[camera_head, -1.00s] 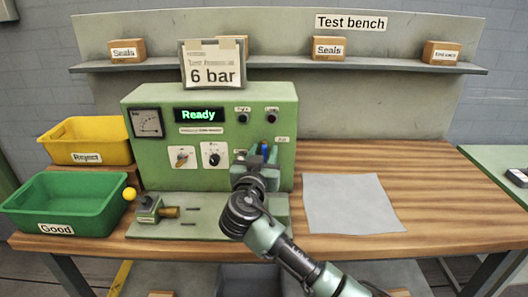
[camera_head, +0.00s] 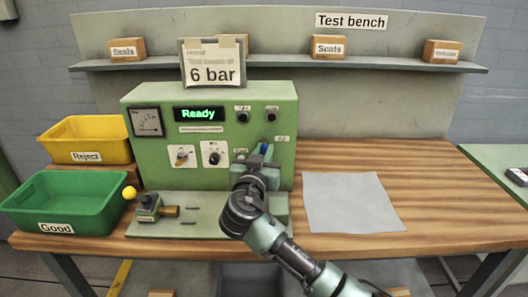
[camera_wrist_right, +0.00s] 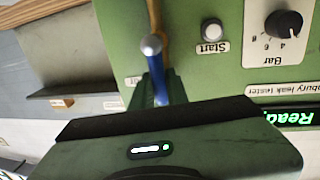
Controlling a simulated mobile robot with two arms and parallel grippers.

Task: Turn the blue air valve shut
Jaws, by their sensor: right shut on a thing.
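The blue air valve (camera_head: 264,147) sits low on the right of the green tester's front panel, mostly hidden behind my right gripper (camera_head: 262,158). In the right wrist view its blue lever (camera_wrist_right: 159,88) with a grey rounded end shows just beyond the gripper body. My right gripper is shut on the lever; its fingertips are largely hidden. The green tester (camera_head: 215,112) has a lit display (camera_head: 198,114) reading "Ready". My left gripper is not in view.
A green "Good" bin (camera_head: 92,228) and a yellow "Reject" bin (camera_head: 100,150) stand at the left. A small fixture (camera_head: 150,207) lies on the tester's base. A grey mat (camera_head: 350,203) lies to the right, with bare bench beyond it.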

